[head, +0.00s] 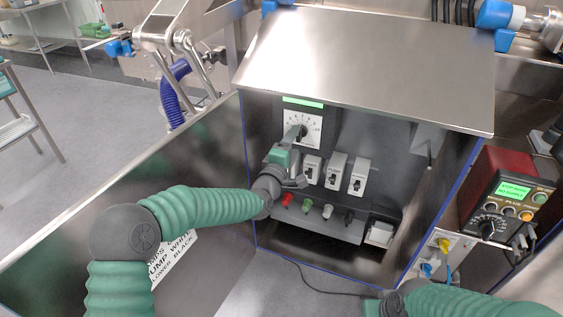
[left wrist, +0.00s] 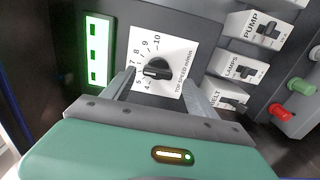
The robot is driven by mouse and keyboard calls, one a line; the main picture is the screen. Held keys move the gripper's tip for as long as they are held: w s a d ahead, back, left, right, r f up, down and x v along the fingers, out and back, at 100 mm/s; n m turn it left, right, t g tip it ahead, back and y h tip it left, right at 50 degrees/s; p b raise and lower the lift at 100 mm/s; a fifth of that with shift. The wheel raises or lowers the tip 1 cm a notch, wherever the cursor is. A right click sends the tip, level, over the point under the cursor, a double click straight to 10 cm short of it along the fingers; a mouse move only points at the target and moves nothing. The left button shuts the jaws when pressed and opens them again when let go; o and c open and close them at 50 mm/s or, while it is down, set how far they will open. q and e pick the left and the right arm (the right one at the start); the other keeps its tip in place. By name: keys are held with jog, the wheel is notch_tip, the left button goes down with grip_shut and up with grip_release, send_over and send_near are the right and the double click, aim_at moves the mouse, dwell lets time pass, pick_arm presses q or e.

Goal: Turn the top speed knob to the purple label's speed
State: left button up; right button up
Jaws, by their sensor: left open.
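The top speed knob (left wrist: 157,69) is black, on a white dial plate (left wrist: 168,48) marked "TOP SPEED M/MIN"; numbers up to 10 are legible. Its pointer seems to face the 5 to 6 side; I cannot read it exactly. In the head view the dial plate (head: 303,121) sits inside the open cabinet. My left gripper (left wrist: 159,77) is open, with one finger on each side of the knob; contact cannot be told. It also shows in the head view (head: 299,137). No purple label shows. My right gripper's body (head: 373,307) is cut off at the bottom edge, its fingers unseen.
A lit green display (head: 303,102) is above the dial. Pump, lamps and belt switches (head: 335,172) are beside and below it. Red, green, white and black buttons (head: 307,206) line the lower ledge. A red control box (head: 505,195) stands right. The cabinet's metal top (head: 370,70) overhangs the panel.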

pick_arm(q)
jog(key=p+v, duration=0.2)
jog(key=v, duration=1.2)
jog(key=shift+a, duration=0.1)
